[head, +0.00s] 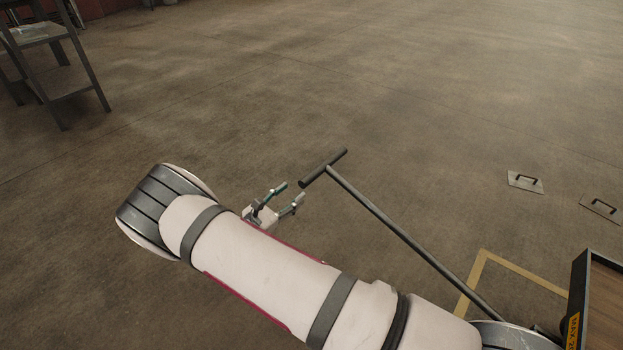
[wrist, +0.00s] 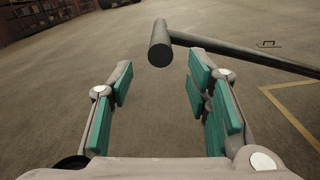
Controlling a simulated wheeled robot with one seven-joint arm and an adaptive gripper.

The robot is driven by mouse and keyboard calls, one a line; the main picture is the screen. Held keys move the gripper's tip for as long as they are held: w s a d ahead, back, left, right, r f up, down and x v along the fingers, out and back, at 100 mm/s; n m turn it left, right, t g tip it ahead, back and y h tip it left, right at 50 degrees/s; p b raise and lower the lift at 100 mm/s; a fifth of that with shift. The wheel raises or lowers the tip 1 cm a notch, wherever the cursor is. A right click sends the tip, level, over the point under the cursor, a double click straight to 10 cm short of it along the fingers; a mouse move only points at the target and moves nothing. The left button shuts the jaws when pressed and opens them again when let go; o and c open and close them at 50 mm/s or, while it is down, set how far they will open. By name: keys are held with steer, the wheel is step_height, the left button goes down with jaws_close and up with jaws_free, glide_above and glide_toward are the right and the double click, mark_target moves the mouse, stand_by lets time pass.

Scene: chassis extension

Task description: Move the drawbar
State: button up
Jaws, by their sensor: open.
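The drawbar (head: 400,232) is a long grey bar with a dark T-shaped cross handle (head: 322,168) at its upper end. It slopes down to the right toward a cart at the lower right. My gripper (head: 289,192) is open and empty, just left of and slightly below the near end of the cross handle. In the wrist view the round end of the handle (wrist: 160,45) shows ahead, beyond my open fingers (wrist: 158,88) with teal pads. The handle looks apart from the fingers. The bar's lower end is partly hidden by my arm in the head view.
A cart with a dark-edged wooden deck (head: 607,300) stands at the lower right, by a yellow floor line (head: 478,270). A metal shelf stand (head: 75,92) is at the upper left. The middle floor is clear.

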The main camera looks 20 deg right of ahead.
mark_target(312, 177)
steer(key=b+x, duration=0.2)
steer(key=x, duration=0.8)
steer(key=shift+w+d, duration=0.1)
steer(key=shift+d, duration=0.1)
steer(key=shift+c, duration=0.5)
jaws_close()
